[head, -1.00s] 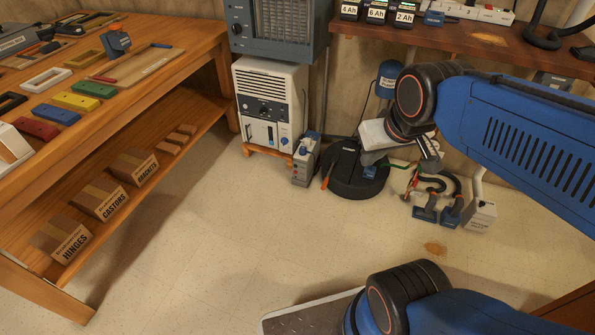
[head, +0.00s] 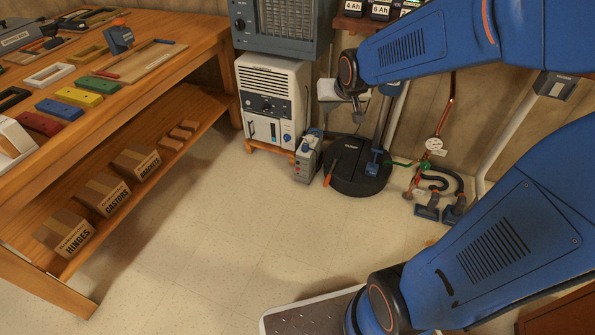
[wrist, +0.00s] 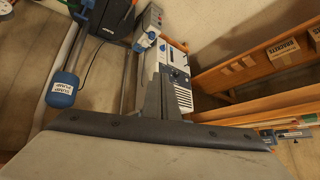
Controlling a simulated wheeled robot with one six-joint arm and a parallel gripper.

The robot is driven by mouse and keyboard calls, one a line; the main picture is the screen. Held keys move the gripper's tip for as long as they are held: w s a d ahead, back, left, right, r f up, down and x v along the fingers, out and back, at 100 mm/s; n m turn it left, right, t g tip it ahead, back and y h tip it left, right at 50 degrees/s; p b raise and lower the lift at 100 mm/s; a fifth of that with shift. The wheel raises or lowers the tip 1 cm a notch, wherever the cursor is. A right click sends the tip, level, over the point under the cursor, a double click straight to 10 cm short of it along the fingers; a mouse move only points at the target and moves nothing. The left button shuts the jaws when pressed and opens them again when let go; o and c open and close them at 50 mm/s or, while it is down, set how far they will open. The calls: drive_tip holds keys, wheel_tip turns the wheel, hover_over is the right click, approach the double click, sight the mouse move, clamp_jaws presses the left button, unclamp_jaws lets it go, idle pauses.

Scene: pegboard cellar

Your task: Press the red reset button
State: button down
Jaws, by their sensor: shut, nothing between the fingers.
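I cannot make out a red reset button in either view. A white louvred unit (head: 272,82) with a dark control panel stands on a low wooden stand against the wall; it also shows in the wrist view (wrist: 180,92). A grey heater-like unit (head: 277,28) is above it. A small grey box (head: 306,160) stands on the floor to the right of the white unit. My gripper (head: 358,116) is right of the white unit, partly hidden by my arm. In the wrist view its shut, empty fingers (wrist: 158,75) overlap the white unit's left edge; I cannot tell the gap.
A wooden bench (head: 190,45) with tools, coloured blocks and boxes on its lower shelf stands at left. A round black floor machine (head: 350,178), hoses and a gauge (head: 434,144) are at right. The middle floor is clear.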

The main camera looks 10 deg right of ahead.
sight(298, 169)
drive_tip(key=w+a+f+m+t, duration=0.1)
drive_tip(key=w+a+f+t, duration=0.1)
drive_tip(key=w+f, duration=0.85)
drive_tip(key=w+a+f+t, duration=0.1)
drive_tip(key=w+a+f, duration=0.1)
drive_tip(key=w+f, duration=0.85)
drive_tip(key=w+a+f+m+t+y, duration=0.1)
drive_tip(key=w+f, duration=0.3)
drive_tip(key=f, duration=0.3)
drive_tip(key=w+a+f+t, duration=0.1)
drive_tip(key=w+f, duration=0.4)
drive_tip(key=f, duration=0.3)
drive_tip(key=s+a+f+m+t, duration=0.1)
drive_tip(key=s+f, duration=0.3)
drive_tip(key=f, duration=0.9)
drive_tip(key=s+a+f+m+t+y, duration=0.1)
drive_tip(key=s+f, duration=0.3)
drive_tip(key=f, duration=0.8)
drive_tip(key=shift+s+f+t, duration=0.2)
drive_tip(key=shift+f+t, duration=0.2)
drive_tip(key=shift+t, duration=0.3)
drive_tip(key=w+d, duration=0.5)
drive_tip(key=w, duration=0.2)
